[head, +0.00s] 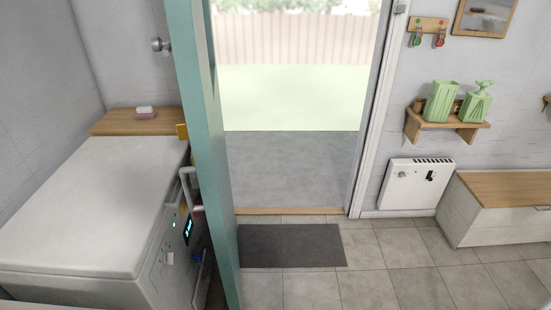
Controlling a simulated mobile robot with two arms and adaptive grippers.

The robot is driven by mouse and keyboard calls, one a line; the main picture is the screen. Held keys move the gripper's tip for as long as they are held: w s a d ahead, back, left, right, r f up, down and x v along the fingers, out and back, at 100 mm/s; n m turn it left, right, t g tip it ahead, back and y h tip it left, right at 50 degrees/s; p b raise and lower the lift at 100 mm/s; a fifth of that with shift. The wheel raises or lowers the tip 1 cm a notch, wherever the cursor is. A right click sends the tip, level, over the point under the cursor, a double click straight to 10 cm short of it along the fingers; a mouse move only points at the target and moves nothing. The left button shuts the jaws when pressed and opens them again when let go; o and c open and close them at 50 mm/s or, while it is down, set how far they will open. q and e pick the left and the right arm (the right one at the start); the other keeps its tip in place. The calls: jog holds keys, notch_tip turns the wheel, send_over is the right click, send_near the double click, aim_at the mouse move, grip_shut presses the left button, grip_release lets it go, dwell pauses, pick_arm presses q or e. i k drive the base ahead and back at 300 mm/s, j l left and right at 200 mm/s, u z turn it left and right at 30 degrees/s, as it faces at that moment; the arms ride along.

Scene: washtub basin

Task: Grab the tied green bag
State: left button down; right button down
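I see no tied green bag in the head view. Neither of my grippers is in view. The area behind the teal door (206,150) is partly hidden by it.
The teal door stands open beside a white washing machine (90,205) at left. The doorway leads to grey paving (290,165) and grass. A dark mat (290,245) lies inside the threshold. A wood-topped bench (505,190) stands at right. The tiled floor (390,270) between is clear.

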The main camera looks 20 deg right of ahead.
aim_at(475, 105)
jog(key=z, duration=2)
jog(key=i, duration=0.45)
